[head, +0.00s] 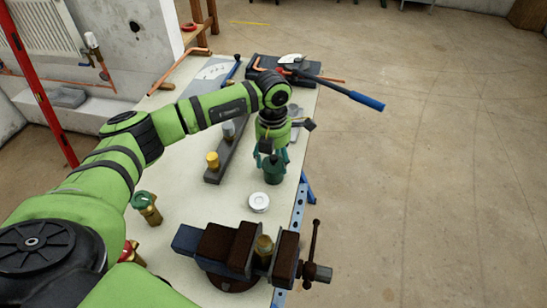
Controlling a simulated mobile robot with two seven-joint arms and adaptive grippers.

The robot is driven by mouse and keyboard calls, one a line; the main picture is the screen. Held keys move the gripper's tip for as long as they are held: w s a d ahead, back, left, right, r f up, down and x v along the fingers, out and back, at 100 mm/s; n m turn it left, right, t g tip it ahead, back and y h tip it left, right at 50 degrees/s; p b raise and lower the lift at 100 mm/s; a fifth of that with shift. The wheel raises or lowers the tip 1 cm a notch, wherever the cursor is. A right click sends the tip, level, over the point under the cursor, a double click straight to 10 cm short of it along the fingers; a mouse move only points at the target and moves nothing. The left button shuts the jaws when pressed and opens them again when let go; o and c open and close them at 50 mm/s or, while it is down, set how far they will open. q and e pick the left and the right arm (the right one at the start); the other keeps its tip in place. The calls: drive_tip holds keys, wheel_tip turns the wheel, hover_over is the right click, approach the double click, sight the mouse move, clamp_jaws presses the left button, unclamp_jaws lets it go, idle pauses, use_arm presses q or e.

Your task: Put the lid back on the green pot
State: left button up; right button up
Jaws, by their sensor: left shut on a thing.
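The small dark green pot (274,174) stands on the workbench near its right edge. My left gripper (272,157) reaches down over the pot from above, with its fingers on either side of the pot's top. It is shut on a dark piece there that looks like the lid (273,160). The fingers partly hide it, so I cannot tell whether it sits flush on the pot. My right gripper is out of view.
On the workbench (190,178), a white round disc (259,202) lies in front of the pot. A brown vise (230,247) clamps a brass piece at the near end. A grey rail (226,157) with fittings is left of the pot. A blue-handled tool (366,101) overhangs the far right edge.

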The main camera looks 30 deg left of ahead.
use_arm(q)
drive_tip(key=shift+f+b, duration=0.2)
drive_tip(key=shift+b, duration=0.2)
idle(0.8)
drive_tip(key=o, duration=1.1)
drive_tip(key=shift+o, duration=1.1)
drive_tip(key=shift+r, duration=0.1)
drive_tip(key=shift+r+p, duration=2.2)
drive_tip(key=shift+r, duration=1.25)
